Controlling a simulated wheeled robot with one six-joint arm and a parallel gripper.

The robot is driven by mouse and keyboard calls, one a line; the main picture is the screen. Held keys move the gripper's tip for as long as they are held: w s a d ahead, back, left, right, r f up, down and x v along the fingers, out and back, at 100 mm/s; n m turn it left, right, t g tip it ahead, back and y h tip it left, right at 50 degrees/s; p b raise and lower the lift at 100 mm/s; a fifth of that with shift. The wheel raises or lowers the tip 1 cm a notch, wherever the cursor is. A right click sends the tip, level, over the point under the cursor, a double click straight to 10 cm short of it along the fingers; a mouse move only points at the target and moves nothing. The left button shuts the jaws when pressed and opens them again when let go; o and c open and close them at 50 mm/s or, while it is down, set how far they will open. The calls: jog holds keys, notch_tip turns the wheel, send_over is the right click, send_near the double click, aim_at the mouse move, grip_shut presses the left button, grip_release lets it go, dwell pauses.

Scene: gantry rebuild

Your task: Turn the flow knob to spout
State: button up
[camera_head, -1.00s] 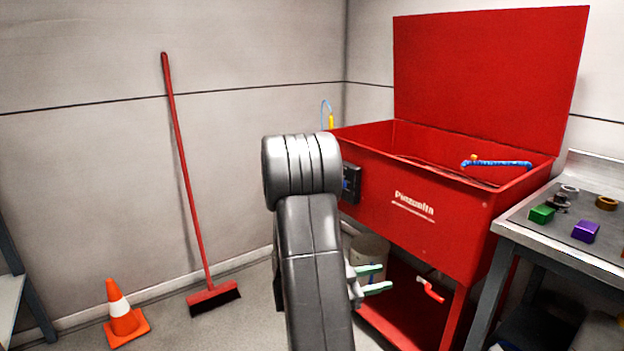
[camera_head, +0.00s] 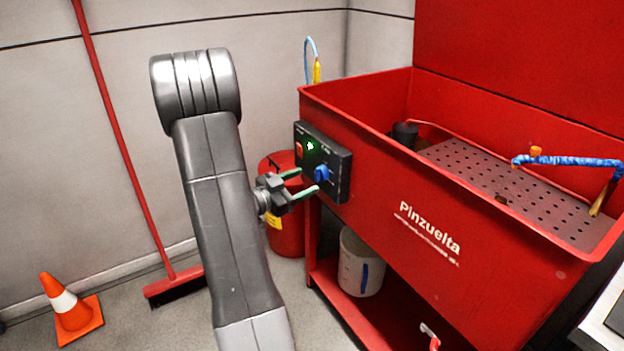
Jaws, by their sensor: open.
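The flow knob looks to be the blue knob (camera_head: 321,173) on the black control panel (camera_head: 338,183) at the left end of the red parts washer's front (camera_head: 390,190). Its pointer and labels are too small to read. My gripper (camera_head: 304,181) is open, with two green-tipped fingers pointing right at the panel. The fingertips are just left of the knob, one higher and one lower, with nothing between them. I cannot tell how much depth lies between them and the knob. A blue spout hose (camera_head: 568,161) lies over the basin.
A red switch (camera_head: 299,148) and a green light (camera_head: 310,146) sit on the panel above the knob. A red drum (camera_head: 288,238) stands below my gripper. A white bucket (camera_head: 360,266) is under the washer. A broom (camera_head: 125,150) and a cone (camera_head: 72,310) are at left.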

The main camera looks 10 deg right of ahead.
aim_at(316, 177)
jog(key=shift+x, duration=2.1)
jog(key=shift+s, duration=0.1)
jog(key=shift+c, duration=0.4)
jog(key=c, duration=0.9)
jog(key=shift+b, duration=0.3)
